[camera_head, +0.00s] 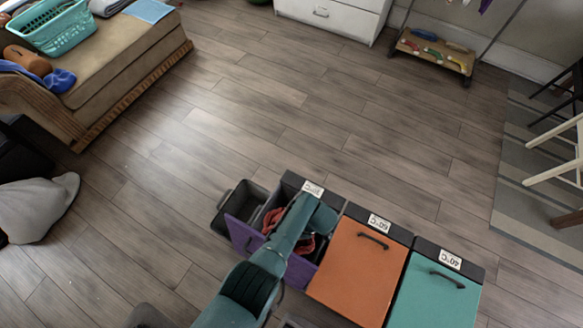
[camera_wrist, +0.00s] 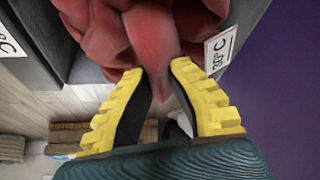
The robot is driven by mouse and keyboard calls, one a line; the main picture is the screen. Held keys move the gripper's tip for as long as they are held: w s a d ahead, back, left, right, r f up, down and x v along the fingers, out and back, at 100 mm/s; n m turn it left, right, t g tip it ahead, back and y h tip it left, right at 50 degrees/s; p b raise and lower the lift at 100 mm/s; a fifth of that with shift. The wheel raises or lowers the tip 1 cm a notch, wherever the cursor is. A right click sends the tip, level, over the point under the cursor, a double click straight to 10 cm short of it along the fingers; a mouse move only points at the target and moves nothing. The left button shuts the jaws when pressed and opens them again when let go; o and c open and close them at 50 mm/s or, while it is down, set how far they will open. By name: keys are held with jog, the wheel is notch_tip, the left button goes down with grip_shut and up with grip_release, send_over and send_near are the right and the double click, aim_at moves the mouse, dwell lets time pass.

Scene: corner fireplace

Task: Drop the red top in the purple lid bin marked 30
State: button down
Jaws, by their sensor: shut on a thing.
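The red top (camera_wrist: 150,30) is a bunched red cloth in the upper part of the wrist view. My gripper (camera_wrist: 157,74) has yellow ridged fingers, shut on a fold of the cloth. In the head view, parts of the red top (camera_head: 304,244) show on both sides of my arm, over the open purple lid bin (camera_head: 298,271). My arm hides the middle of the cloth and my fingertips. The bin's 30°C label (camera_head: 312,189) is at its back edge, and the label also shows beside the cloth in the wrist view (camera_wrist: 220,48). I cannot tell how deep the cloth hangs.
An orange lid bin (camera_head: 352,275) marked 60°C and a teal lid bin (camera_head: 432,296) marked 40°C stand shut to the right. A sofa (camera_head: 120,60) with a teal basket (camera_head: 52,27) is at the upper left. A grey cloth (camera_head: 38,208) lies at the left. The middle floor is clear.

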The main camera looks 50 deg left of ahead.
jog(key=shift+r, duration=0.1)
jog(key=c, duration=1.1)
grip_release()
jog(key=v, duration=1.2)
